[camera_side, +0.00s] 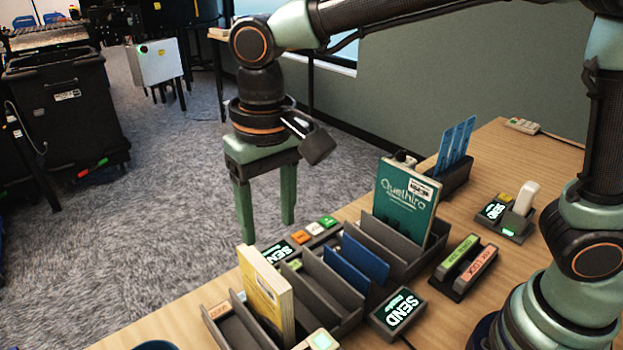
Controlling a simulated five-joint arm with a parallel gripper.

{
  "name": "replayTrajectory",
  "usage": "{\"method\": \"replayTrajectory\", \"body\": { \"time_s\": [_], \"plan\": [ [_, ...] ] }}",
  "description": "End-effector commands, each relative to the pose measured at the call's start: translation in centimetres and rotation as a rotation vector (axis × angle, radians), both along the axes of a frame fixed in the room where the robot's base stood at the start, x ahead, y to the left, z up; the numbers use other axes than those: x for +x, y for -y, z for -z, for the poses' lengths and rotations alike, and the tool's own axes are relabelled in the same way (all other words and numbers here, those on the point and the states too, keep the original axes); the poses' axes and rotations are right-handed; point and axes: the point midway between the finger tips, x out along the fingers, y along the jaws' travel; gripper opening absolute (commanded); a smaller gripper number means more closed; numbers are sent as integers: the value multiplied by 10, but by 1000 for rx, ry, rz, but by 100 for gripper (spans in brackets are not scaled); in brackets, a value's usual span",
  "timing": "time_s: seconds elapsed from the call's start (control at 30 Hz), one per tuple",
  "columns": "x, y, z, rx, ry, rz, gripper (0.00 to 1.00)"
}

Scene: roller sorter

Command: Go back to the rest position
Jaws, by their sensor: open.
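My gripper (266,207) has two green fingers that point down and stand apart, with nothing between them. It hangs at the far edge of the wooden table, behind the slotted rack. The dark grey rack (335,290) has several slots. A teal book (406,203) stands upright in its right part, and a yellow book (266,290) stands in its left part. Blue dividers or cards (365,258) sit in the middle slots. My gripper appears apart from both books.
SEND boxes (397,309) and a small two-slot holder (467,266) stand on the table (500,150). Blue cards stand in a holder (455,180) at the back right. A row of coloured buttons (315,229) lies near my gripper. A black bin (65,110) stands on the carpet beyond.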

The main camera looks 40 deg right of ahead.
Motion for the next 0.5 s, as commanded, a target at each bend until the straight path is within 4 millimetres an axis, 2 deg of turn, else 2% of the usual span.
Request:
{"method": "replayTrajectory", "body": {
  "time_s": [0.23,0.5],
  "plan": [
    [6,93,-27,59,145,13,62],
    [-15,187,-32,47,330,13,62]
  ]
}}
